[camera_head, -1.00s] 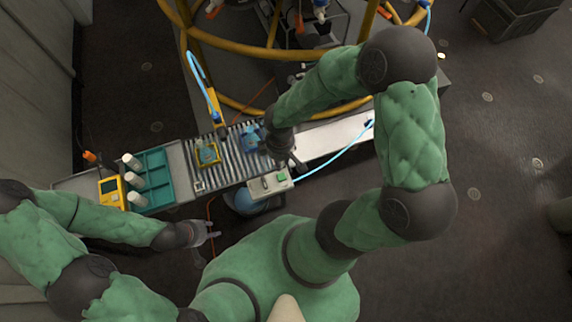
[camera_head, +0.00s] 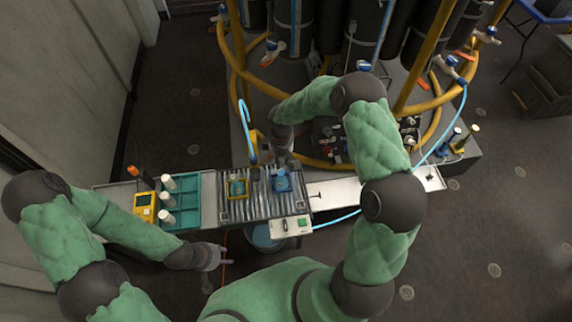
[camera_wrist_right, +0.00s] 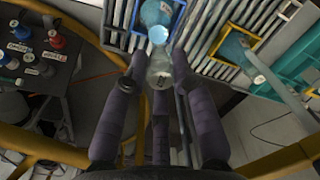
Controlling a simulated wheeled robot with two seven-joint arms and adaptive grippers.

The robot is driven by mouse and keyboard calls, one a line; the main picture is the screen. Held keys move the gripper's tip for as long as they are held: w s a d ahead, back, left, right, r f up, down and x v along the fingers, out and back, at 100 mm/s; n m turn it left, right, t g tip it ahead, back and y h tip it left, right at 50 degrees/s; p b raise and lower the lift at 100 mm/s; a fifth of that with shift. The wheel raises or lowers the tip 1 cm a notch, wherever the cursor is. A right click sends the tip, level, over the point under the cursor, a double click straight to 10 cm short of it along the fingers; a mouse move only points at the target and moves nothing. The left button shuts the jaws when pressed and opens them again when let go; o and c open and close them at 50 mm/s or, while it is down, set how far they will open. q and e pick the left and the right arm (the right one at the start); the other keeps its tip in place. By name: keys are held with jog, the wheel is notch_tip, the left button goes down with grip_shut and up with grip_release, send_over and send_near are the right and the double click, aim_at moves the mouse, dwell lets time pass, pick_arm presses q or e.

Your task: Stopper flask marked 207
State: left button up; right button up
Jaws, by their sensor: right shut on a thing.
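In the right wrist view my right gripper (camera_wrist_right: 158,88) is shut on a small clear piece (camera_wrist_right: 160,72) with a dark mark I cannot read. A pale blue round end (camera_wrist_right: 158,34) shows just beyond it. Behind is a blue frame (camera_wrist_right: 118,12) with a round blue flask (camera_wrist_right: 155,12) in it; its number is not legible. In the head view my right gripper (camera_head: 286,158) is just behind the blue frame (camera_head: 282,181), and what it holds is too small to tell. My left gripper (camera_head: 216,262) has its fingers apart, empty, in front of the bench.
A yellow frame (camera_head: 237,187) sits left of the blue one on the ribbed bed. Further left are a teal rack (camera_head: 185,208) with white bottles and a yellow device (camera_head: 145,206). Labelled red and blue pieces (camera_wrist_right: 56,40) stand on a dark stand. Yellow rails (camera_head: 240,70) rise behind.

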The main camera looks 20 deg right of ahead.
jog(key=shift+w+f+b, duration=0.1)
jog(key=shift+f+b, duration=1.1)
jog(key=shift+f, duration=0.8)
jog(key=shift+r, duration=0.2)
jog(key=shift+f, duration=0.15)
jog(key=shift+f, duration=0.2)
jog(key=shift+f+b, duration=0.1)
jog(key=shift+b, duration=0.2)
jog(key=shift+f+b, duration=0.65)
jog(key=shift+f, duration=0.25)
jog(key=shift+f+b, duration=0.35)
jog(key=shift+b, duration=0.05)
jog(key=o, duration=0.9)
